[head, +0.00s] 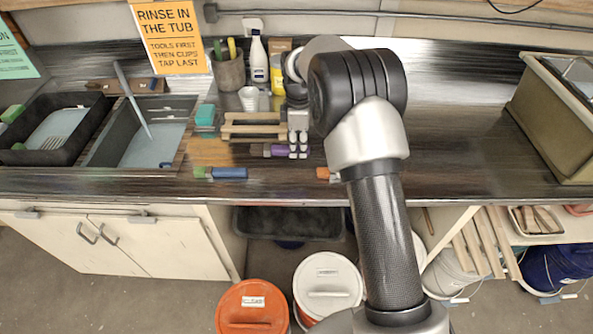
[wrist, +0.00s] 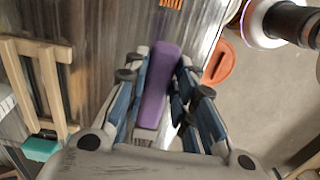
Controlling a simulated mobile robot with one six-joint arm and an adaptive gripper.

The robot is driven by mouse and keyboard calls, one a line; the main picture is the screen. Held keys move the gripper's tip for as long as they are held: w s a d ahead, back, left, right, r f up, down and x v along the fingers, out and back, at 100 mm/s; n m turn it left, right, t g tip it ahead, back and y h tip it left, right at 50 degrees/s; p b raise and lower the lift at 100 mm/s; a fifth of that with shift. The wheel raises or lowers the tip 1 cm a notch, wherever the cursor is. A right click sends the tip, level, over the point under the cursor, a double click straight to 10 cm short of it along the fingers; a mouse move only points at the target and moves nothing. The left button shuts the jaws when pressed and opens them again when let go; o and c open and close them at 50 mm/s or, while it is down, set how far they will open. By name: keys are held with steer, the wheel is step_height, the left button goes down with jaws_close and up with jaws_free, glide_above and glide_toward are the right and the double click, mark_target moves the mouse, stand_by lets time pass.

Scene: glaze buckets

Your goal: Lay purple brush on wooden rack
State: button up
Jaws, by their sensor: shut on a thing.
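The purple brush (head: 279,150) is held in my gripper (head: 298,152), low over the counter just in front of the wooden rack (head: 236,131). In the wrist view, the purple brush (wrist: 158,80) lies lengthwise between the two fingers of my gripper (wrist: 162,62), with its far end sticking out past them. The rack (wrist: 50,75) is a slatted wooden frame to the left of the gripper in the wrist view, apart from the brush. I cannot tell whether the brush touches the counter. Part of the rack is hidden behind my gripper in the head view.
A teal block (head: 205,116) stands left of the rack, and a white cup (head: 248,98) behind it. A blue brush (head: 229,173) and an orange piece (head: 323,173) lie near the counter's front edge. A sink (head: 190,105) is at left.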

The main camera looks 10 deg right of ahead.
mark_target(298, 175)
step_height(298, 175, down, 10)
steer(key=shift+f+b, duration=0.1)
steer(key=shift+b, duration=0.65)
steer(key=shift+f, duration=0.1)
steer(key=shift+f, duration=0.15)
steer(key=o, duration=1)
